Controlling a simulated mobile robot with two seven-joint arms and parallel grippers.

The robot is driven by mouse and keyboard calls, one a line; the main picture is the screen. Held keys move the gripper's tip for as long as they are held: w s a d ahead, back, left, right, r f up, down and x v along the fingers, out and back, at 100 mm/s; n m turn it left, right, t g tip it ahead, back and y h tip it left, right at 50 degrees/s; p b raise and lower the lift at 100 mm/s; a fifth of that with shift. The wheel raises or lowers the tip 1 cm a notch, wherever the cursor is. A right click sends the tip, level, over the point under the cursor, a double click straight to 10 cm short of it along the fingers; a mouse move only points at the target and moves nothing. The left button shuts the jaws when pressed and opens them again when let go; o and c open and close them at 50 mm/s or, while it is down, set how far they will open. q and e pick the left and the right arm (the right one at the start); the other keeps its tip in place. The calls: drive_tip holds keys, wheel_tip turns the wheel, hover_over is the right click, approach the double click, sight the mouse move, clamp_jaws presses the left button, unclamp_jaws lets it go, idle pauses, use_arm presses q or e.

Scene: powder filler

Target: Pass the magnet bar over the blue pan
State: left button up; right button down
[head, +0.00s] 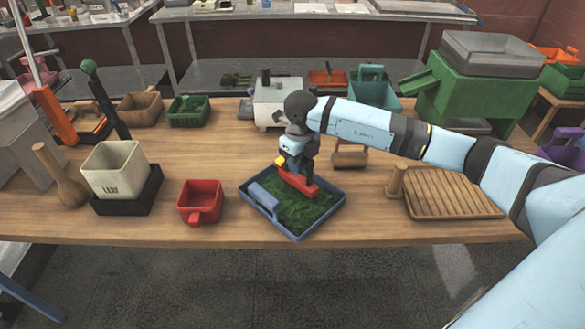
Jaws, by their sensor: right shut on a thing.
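The blue pan (325,219) lies on the wooden table near its front edge, turned at an angle. Green leafy-looking material (297,214) covers its floor. My right gripper (292,170) points down over the pan and is shut on a red bar, the magnet bar (300,183). The bar sits over the back middle of the pan; I cannot tell whether it touches the green material. A grey-blue block (263,199) shows at the pan's left side. My left gripper is not in view.
A red scoop-like box (201,200) stands left of the pan, and a white bin (116,170) on a black base (128,200) further left. A ribbed wooden board (452,193) lies right. A green machine (470,95) stands back right.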

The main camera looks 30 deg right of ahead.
drive_tip(key=shift+w+d, duration=0.2)
drive_tip(key=shift+d, duration=0.65)
wheel_tip(320, 180, up, 6)
drive_tip(key=p, duration=0.3)
drive_tip(key=shift+d, duration=0.1)
